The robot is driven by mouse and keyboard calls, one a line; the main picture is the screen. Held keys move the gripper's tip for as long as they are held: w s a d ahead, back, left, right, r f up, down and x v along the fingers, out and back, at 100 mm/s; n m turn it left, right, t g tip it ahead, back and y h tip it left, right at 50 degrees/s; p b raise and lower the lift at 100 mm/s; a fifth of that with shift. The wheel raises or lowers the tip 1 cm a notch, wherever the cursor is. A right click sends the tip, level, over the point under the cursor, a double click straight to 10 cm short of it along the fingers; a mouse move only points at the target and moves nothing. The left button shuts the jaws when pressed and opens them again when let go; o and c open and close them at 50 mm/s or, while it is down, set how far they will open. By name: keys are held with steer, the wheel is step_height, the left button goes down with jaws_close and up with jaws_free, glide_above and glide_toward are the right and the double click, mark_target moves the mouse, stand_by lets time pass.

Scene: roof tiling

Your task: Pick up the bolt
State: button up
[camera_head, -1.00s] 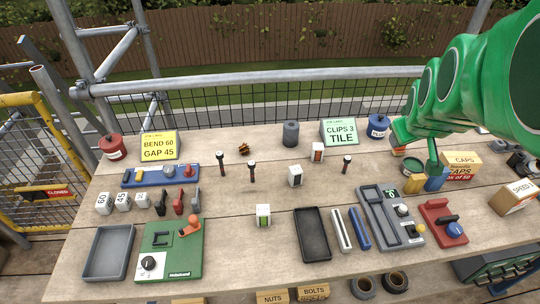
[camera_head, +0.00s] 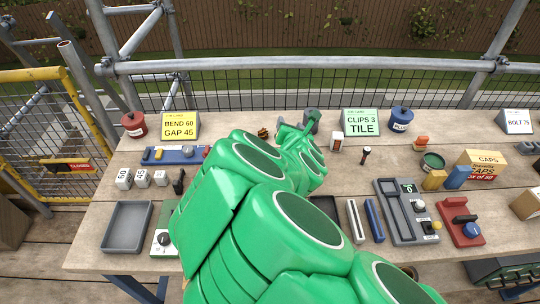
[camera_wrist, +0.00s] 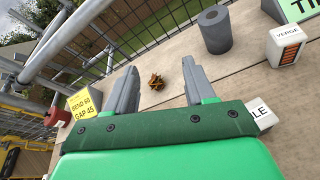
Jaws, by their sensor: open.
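An upright, dark-shanked, bolt-like piece (camera_head: 366,155) stands on the table right of my arm in the head view. Other similar pieces seen earlier are hidden behind my arm. My gripper (camera_wrist: 160,66) is open and empty in the wrist view, its two grey fingers apart above the wooden table (camera_wrist: 252,72). In the head view my gripper (camera_head: 292,132) is over the back middle of the table, partly covered by my arm. No bolt shows between the fingers in the wrist view.
A small brown-orange cluster (camera_wrist: 155,81) lies beyond the fingers. A grey cylinder (camera_wrist: 214,30) and a white VERGE block (camera_wrist: 287,46) stand to the right. A yellow card (camera_wrist: 83,104) stands left. Trays and tools fill the table's front.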

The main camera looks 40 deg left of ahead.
steer(key=s+f+n+g, duration=0.1)
steer(key=s+f+n, duration=0.1)
steer(key=f, duration=0.1)
steer(key=s+f+n, duration=0.2)
steer(key=f, duration=0.1)
steer(key=s+a+f+n+g+y, duration=0.1)
steer(key=s+f+n, duration=0.1)
steer(key=shift+s+a+f+n+g, duration=0.1)
steer(key=shift+s+f+n+g, duration=0.2)
steer(key=shift+f, duration=0.1)
steer(key=shift+x, duration=2.45)
steer(key=shift+w, duration=0.1)
jaws_close()
step_height(320, 180, up, 10)
